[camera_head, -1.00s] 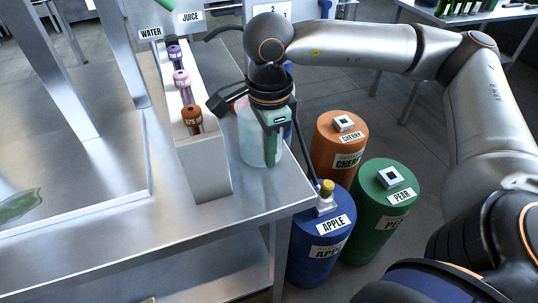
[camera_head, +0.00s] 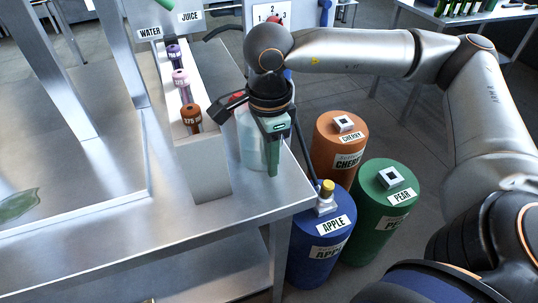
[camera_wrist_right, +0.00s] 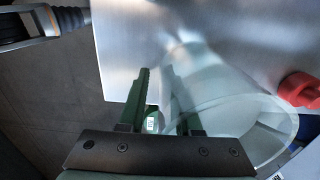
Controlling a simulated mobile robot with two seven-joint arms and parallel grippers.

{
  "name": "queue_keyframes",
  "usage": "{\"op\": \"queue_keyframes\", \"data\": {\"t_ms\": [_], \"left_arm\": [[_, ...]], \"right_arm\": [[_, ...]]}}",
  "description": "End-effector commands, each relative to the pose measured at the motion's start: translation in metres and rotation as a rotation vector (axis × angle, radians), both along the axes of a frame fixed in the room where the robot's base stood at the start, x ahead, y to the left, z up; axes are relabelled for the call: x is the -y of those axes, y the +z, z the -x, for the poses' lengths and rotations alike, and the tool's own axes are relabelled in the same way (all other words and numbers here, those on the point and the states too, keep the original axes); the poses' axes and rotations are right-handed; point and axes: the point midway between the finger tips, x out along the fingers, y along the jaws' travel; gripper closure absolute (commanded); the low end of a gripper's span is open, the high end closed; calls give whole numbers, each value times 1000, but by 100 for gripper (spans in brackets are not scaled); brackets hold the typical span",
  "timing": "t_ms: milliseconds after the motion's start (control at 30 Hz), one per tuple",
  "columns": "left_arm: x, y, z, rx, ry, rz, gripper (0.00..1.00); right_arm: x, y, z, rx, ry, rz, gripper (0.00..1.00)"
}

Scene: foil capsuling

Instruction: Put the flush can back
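A pale, translucent can (camera_head: 250,140), which I take for the flush can, stands at the right edge of the steel table, beside the capsule rack. My right gripper (camera_head: 273,168) points down at it and partly hides it. In the right wrist view, the green fingers of the gripper (camera_wrist_right: 158,90) are apart. The clear can (camera_wrist_right: 235,115) lies at the right finger and overlaps it. I cannot tell whether a finger touches the can. A red part (camera_wrist_right: 299,90) shows at the right edge there. My left gripper is not seen.
A steel rack (camera_head: 208,172) with several coloured rolls stands left of the can. Orange cherry (camera_head: 325,150), green pear (camera_head: 375,230) and blue apple (camera_head: 310,262) drums stand on the floor beyond the table edge. The table front (camera_head: 130,250) is clear.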

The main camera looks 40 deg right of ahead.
Motion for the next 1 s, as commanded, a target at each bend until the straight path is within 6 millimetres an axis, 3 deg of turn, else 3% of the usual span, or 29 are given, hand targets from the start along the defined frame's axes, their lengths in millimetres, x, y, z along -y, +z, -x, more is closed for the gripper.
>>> {"op": "queue_keyframes", "data": {"t_ms": [167, 600, 800, 1000], "left_arm": [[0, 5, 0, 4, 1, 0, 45], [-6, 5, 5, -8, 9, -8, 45], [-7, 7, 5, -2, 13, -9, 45], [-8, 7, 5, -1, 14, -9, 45]], "right_arm": [[0, 17, -1, 3, 0, 0, 67], [-1, 106, -1, 1, 0, -1, 67], [-1, 122, 0, 0, 1, 0, 67], [0, 123, 0, -1, 1, 0, 67]]}}
